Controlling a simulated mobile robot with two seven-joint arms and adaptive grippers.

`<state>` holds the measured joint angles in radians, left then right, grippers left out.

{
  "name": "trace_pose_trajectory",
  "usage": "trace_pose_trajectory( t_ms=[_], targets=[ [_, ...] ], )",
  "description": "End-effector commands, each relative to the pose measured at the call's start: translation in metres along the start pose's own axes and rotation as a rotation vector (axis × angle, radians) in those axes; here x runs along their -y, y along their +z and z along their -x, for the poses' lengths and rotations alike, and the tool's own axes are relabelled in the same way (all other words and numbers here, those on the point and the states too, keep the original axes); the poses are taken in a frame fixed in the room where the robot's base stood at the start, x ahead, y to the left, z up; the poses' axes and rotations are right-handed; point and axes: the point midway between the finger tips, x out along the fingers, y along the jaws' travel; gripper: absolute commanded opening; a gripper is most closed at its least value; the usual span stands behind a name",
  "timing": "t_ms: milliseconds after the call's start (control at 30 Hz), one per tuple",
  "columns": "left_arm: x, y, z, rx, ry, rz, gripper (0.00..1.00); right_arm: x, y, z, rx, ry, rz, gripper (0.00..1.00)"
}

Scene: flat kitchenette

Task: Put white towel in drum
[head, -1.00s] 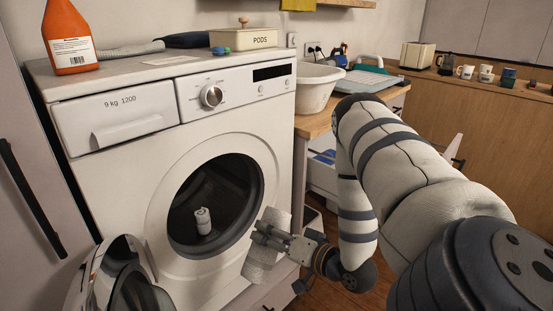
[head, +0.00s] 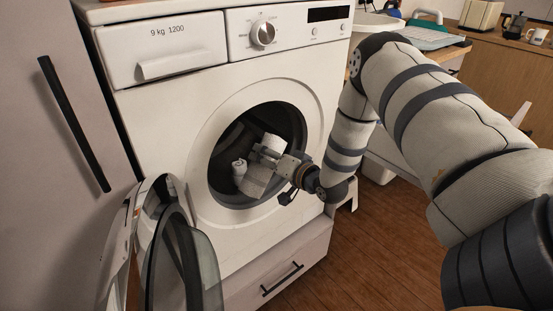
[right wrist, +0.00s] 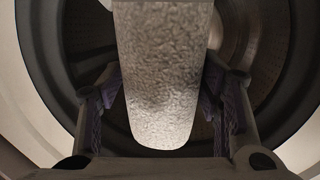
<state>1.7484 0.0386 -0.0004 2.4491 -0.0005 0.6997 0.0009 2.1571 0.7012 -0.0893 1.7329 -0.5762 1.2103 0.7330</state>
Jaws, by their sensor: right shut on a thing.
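A rolled white towel (head: 257,180) is held in my right gripper (head: 268,158) at the mouth of the drum (head: 225,160). In the right wrist view the towel (right wrist: 165,75) stands between the two fingers (right wrist: 165,105), with the dark drum opening around it. Part of the towel is hidden behind the fingers in the head view. My left gripper is not in view.
The drum's rim (head: 205,185) surrounds the gripper closely. A drawer with a black handle (head: 282,280) is below the machine. A tall cabinet (head: 60,200) stands at left. A counter with a white basin (head: 378,22) is at the back right.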

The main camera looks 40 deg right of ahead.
Motion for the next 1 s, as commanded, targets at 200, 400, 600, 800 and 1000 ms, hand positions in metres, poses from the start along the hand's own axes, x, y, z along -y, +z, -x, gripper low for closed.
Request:
trace_pose_trajectory(
  t_ms=[200, 400, 600, 800, 1000],
  targets=[
    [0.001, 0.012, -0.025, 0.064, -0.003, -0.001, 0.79, -0.004, 0.004, -0.041, 0.005, 0.004, 0.003, 0.29],
    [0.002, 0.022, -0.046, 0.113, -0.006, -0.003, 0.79, -0.004, 0.003, -0.077, 0.004, 0.004, 0.002, 0.29],
    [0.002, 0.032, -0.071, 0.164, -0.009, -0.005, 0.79, -0.003, 0.003, -0.114, 0.003, 0.004, 0.002, 0.29],
    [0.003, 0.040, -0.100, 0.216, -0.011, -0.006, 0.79, -0.003, 0.003, -0.151, 0.005, 0.004, 0.003, 0.29],
    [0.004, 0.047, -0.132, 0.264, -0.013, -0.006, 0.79, -0.002, 0.002, -0.187, 0.004, 0.003, 0.003, 0.29]
  ],
)
